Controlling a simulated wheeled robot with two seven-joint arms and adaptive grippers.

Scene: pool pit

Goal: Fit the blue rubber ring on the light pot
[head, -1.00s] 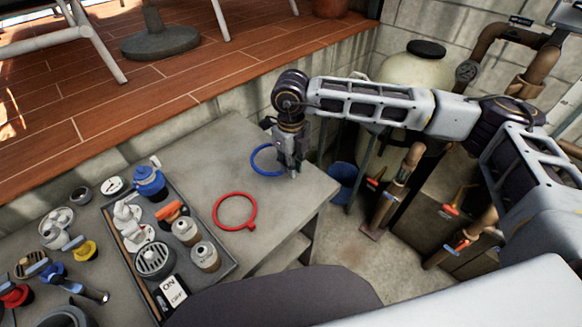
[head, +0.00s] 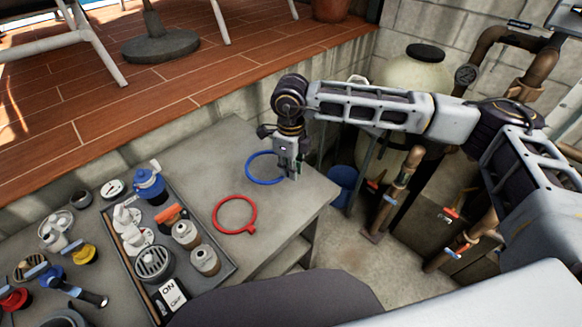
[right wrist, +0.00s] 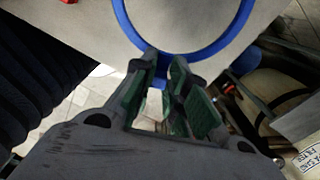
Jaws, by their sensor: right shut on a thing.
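The blue rubber ring (head: 263,183) is at the right end of the grey bench, in front of and left of my right gripper (head: 292,174). In the right wrist view the fingers (right wrist: 165,66) are shut on the near edge of the blue ring (right wrist: 124,24). I cannot tell whether the ring touches the bench or hangs just above it. Several round fittings stand at the left, including a grey one with a grille (head: 154,262) in the tray; I cannot tell which is the light pot. My left gripper is not in view.
A red ring (head: 217,222) lies on the bench (head: 205,150), between the blue ring and a dark tray (head: 222,274) of fittings. More fittings crowd the bench's left. A blue bucket (head: 343,179) and pipes (head: 393,190) stand beyond the bench's right edge.

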